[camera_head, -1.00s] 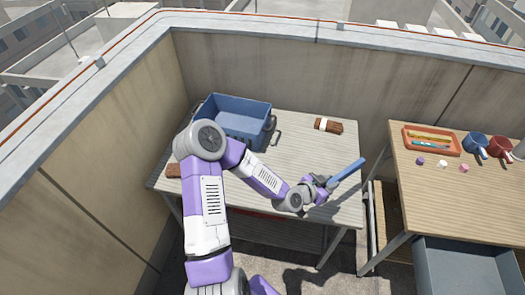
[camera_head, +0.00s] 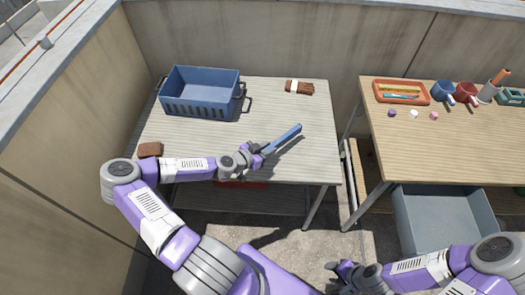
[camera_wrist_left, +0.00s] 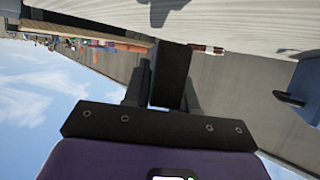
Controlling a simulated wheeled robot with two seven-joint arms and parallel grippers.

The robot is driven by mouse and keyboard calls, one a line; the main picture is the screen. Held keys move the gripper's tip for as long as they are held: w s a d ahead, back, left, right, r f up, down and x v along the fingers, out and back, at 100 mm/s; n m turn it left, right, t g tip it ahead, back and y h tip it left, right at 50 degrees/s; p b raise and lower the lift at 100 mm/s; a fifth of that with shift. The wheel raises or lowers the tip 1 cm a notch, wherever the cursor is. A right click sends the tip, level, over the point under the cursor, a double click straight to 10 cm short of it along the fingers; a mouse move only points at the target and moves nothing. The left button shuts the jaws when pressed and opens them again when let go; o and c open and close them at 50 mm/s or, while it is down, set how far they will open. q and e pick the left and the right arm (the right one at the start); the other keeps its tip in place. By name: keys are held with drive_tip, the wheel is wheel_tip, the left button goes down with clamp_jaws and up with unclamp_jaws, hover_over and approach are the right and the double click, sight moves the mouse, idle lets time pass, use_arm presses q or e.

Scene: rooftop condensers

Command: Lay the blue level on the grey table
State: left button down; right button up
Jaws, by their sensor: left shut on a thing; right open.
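The blue level (camera_head: 284,137) is a long thin bar over the front right part of the grey table (camera_head: 215,140). My left gripper (camera_head: 262,151) is shut on the level near its lower left end, and the level points up and to the right. A shadow lies on the tabletop beside the level; I cannot tell the exact gap below it. In the left wrist view a dark bar (camera_wrist_left: 171,75), seemingly the level in shade, sits between the two fingers. My right gripper (camera_head: 335,277) is open and empty at the bottom of the head view, below the table.
A blue crate (camera_head: 201,92) stands at the back left of the grey table. A brown bundle (camera_head: 299,88) lies at the back right, a brown block (camera_head: 149,149) at the left. A wooden table (camera_head: 450,150) with an orange tray (camera_head: 401,92) and mugs stands right. The table's middle is clear.

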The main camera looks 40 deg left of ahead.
use_arm(q)
wheel_tip(320, 180, down, 4)
drive_tip(key=shift+f+b, duration=0.25)
drive_tip(key=shift+b, duration=0.35)
drive_tip(key=c, duration=0.9)
unclamp_jaws()
drive_tip(key=shift+s+r, duration=0.1)
